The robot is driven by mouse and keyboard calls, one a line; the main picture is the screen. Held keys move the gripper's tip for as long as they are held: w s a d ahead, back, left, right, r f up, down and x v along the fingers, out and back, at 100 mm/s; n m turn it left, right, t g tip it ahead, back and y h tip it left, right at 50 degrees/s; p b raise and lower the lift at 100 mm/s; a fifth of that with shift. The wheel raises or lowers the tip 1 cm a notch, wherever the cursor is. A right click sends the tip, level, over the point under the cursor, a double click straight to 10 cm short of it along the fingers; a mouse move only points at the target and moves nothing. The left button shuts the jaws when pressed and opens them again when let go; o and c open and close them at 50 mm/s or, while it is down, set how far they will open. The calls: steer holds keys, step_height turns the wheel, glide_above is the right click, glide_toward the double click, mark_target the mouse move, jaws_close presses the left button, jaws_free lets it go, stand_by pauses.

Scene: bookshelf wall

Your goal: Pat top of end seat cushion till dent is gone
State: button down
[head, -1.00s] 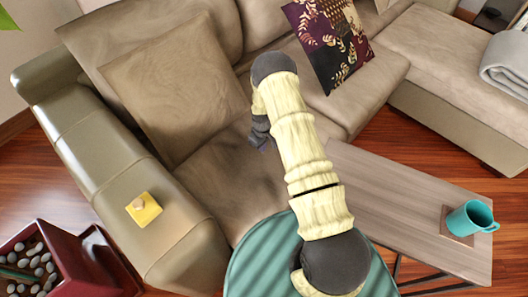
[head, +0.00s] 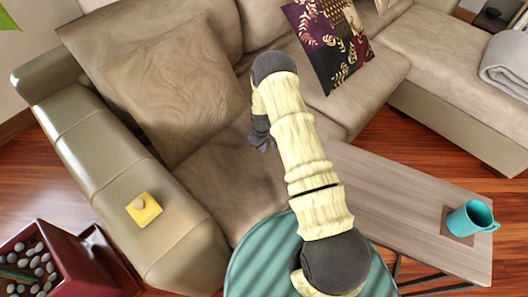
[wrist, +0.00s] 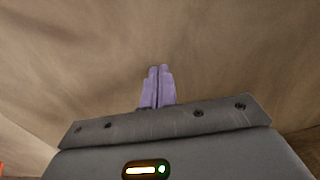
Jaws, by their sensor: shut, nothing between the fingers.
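The end seat cushion (head: 222,185) is a brown-beige sofa seat beside the left armrest, with a darker, shaded patch near its middle. In the head view my arm reaches over it, and my gripper (head: 264,146) shows only partly, at the cushion's right part. In the wrist view my gripper (wrist: 157,86) has its two purple fingers together, with nothing between them. Brown cushion surface (wrist: 160,40) fills the view beyond the fingertips. I cannot tell whether the fingertips touch it. No clear dent outline shows.
A loose beige back pillow (head: 178,90) leans behind the seat. The armrest (head: 125,175) holds a yellow block (head: 143,209). A wooden coffee table (head: 400,205) with a teal mug (head: 470,217) stands right. A patterned pillow (head: 328,45) sits farther right.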

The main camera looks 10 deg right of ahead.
steer(key=shift+f+b, duration=1.25)
steer(key=shift+f, duration=0.5)
steer(key=shift+r+p, duration=1.6)
steer(key=shift+r, duration=0.7)
steer(key=shift+r+p, duration=0.35)
steer(key=shift+r, duration=0.3)
step_height(320, 180, up, 3)
steer(key=shift+p, duration=1.1)
